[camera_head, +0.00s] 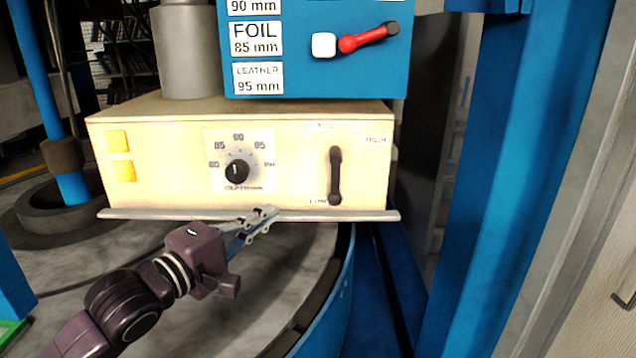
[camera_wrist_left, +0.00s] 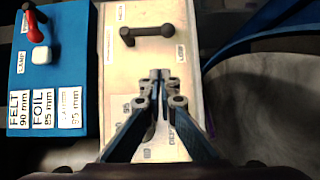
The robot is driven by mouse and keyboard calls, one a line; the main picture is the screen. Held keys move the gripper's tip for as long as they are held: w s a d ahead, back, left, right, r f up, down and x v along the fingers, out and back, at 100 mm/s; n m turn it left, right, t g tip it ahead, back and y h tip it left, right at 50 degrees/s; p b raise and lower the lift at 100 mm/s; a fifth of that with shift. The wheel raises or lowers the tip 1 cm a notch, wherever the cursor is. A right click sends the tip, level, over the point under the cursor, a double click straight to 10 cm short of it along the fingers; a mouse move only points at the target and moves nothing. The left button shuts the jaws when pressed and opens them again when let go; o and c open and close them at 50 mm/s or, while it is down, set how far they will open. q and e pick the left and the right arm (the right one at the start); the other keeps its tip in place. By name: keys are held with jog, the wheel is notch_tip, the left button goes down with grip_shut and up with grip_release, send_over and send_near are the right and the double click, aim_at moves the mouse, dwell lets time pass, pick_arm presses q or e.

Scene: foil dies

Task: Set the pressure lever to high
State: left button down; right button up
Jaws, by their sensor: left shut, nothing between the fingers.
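The pressure lever (camera_head: 335,175) is a black handle on the right of the cream panel (camera_head: 300,145). It stands upright in the head view, with rounded ends at top and bottom. Small labels sit near its upper right and lower left, too blurred to read surely. In the left wrist view the lever (camera_wrist_left: 147,33) lies across the upper part of the panel, ahead of the fingertips. My left gripper (camera_head: 270,213) is shut and empty at the panel's lower edge, left of and below the lever, apart from it. In the wrist view my left gripper (camera_wrist_left: 160,80) partly hides the dial.
Above is a blue box (camera_head: 310,70) with a red lever (camera_head: 368,38) and a white button (camera_head: 323,45). A metal ledge (camera_head: 350,215) runs under the panel. A blue post (camera_head: 520,150) stands right.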

aim_at(335, 177)
jog(key=s, duration=0.6)
pick_arm(q)
jog(key=w+d+p, duration=0.1)
jog(key=w+d, duration=0.1)
jog(key=d, duration=0.1)
jog(key=w+d+p, duration=0.2)
jog(key=w+d, duration=0.1)
jog(key=w+d+p, duration=0.2)
jog(key=w+d, duration=0.1)
jog(key=shift+d+r, duration=0.3)
jog(key=shift+r, duration=0.1)
pick_arm(e)
jog(key=r, duration=0.1)
jog(key=w+r, duration=0.1)
jog(key=r, duration=0.1)
jog(key=w+r, duration=0.1)
jog(key=r, duration=0.1)
jog(key=shift+r, duration=0.15)
jog(key=shift+w, duration=0.25)
pick_arm(q)
jog(key=shift+s+f, duration=0.1)
jog(key=shift+d+n, duration=0.15)
jog(key=shift+n, duration=0.15)
pick_arm(e)
jog(key=shift+f, duration=0.4)
